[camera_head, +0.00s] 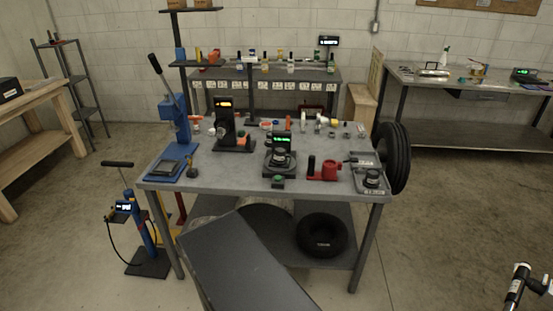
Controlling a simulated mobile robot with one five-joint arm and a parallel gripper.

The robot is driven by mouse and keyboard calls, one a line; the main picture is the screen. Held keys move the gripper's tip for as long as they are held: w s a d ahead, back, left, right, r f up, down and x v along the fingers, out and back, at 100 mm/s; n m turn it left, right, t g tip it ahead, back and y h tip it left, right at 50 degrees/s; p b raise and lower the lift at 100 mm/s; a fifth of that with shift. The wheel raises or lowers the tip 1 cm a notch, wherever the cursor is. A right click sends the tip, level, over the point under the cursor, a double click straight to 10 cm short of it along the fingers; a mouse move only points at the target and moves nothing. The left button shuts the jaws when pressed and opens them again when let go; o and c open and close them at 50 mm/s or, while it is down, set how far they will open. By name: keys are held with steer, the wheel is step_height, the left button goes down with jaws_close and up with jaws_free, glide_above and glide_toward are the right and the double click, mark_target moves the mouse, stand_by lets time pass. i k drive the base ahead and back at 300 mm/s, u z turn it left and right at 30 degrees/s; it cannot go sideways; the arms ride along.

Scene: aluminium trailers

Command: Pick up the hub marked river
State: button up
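No marking that reads "river" is legible, so I cannot tell which piece is that hub. On the grey workbench (225,175), a dark round hub-like piece (372,178) sits at the right front corner on a grey plate. Another round piece (280,157) sits on a black device with a green display (282,139) near the middle. Several small pale and metal parts stand along the back right, too small to identify. My gripper does not clearly show.
A blue press (181,125) stands at the bench's left, a red vise-like piece (329,170) at its front right. A dark panel, probably mine, covers the bottom middle. Right floor is mostly clear.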

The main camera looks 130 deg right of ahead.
mark_target(279, 158)
steer(key=z, duration=1.1)
steer(key=k, duration=0.1)
steer(key=z, duration=2.45)
steer(key=i, duration=0.95)
steer(key=z, duration=0.1)
steer(key=k, duration=0.85)
steer(key=u, duration=0.2)
steer(key=i, duration=0.5)
steer(key=z, duration=0.1)
